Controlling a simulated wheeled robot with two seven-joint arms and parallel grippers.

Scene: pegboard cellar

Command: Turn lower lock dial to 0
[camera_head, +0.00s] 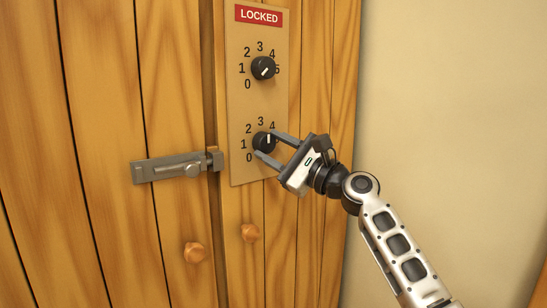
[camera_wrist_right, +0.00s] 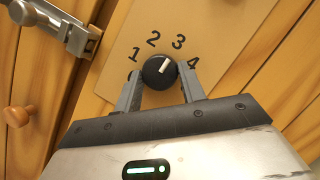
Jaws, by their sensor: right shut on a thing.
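The lower lock dial (camera_head: 263,141) is a round black knob with a white mark on a tan panel (camera_head: 240,108). It also shows in the wrist view (camera_wrist_right: 157,74), where its mark points up and right, roughly toward the 3. My right gripper (camera_head: 269,146) comes in from the lower right and is shut on this dial, with one finger on each side. In the wrist view the fingers cover part of the lower digits. My left gripper is not in view.
An upper dial (camera_head: 263,68) sits above, its mark slanting up-right. A red LOCKED sign (camera_head: 259,16) tops the panel. A metal bolt latch (camera_head: 178,167) and two wooden knobs (camera_head: 195,252) (camera_head: 250,233) are on the wooden doors. A plain wall (camera_head: 440,110) is at right.

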